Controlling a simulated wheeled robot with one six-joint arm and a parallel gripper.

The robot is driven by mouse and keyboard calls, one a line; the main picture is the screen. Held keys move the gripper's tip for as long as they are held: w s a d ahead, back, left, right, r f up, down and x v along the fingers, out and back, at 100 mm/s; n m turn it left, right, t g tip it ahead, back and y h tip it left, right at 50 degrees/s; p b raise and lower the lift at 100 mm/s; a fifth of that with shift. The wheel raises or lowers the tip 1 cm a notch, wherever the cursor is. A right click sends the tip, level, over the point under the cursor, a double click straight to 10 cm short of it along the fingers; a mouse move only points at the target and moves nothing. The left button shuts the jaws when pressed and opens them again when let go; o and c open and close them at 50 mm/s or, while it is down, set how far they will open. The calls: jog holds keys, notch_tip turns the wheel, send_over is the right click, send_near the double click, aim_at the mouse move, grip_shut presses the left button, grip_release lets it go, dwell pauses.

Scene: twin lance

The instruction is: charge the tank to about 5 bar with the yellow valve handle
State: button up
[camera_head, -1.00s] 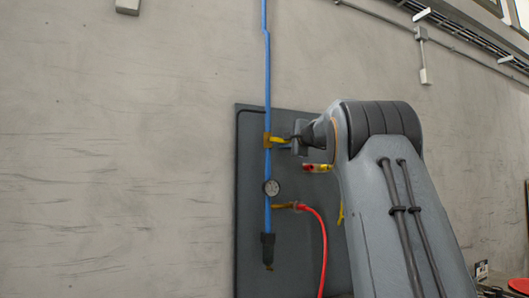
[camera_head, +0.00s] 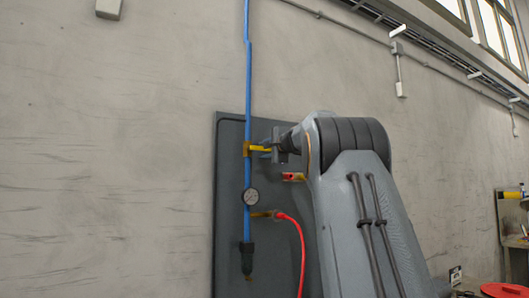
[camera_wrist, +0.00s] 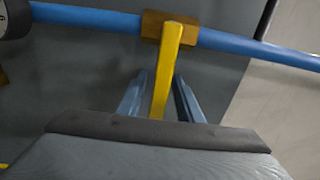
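The yellow valve handle (camera_head: 260,149) sticks out to the right from a brass valve body (camera_head: 246,149) on the vertical blue pipe (camera_head: 248,95). It stands across the pipe. In the wrist view the yellow handle (camera_wrist: 168,60) runs between the two fingers of my gripper (camera_wrist: 161,95), from the brass valve body (camera_wrist: 152,27). The fingers are apart, with a gap on each side of the handle. In the head view my gripper (camera_head: 273,146) is at the handle's outer end. A round gauge (camera_head: 251,196) sits lower on the pipe; its reading is too small to tell. No tank is visible.
A dark panel (camera_head: 229,215) backs the pipe on the grey wall. Below the handle are a red-and-yellow fitting (camera_head: 293,177) and a red hose (camera_head: 300,240) on a brass outlet. A shelf (camera_head: 513,225) stands at far right. The wall left of the panel is clear.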

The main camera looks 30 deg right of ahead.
jog(key=s+b, duration=0.3)
jog(key=s, duration=0.4)
jog(key=shift+s+a+b, duration=0.3)
jog(key=shift+s+b, duration=0.05)
jog(key=shift+s, duration=0.05)
dwell(0.4)
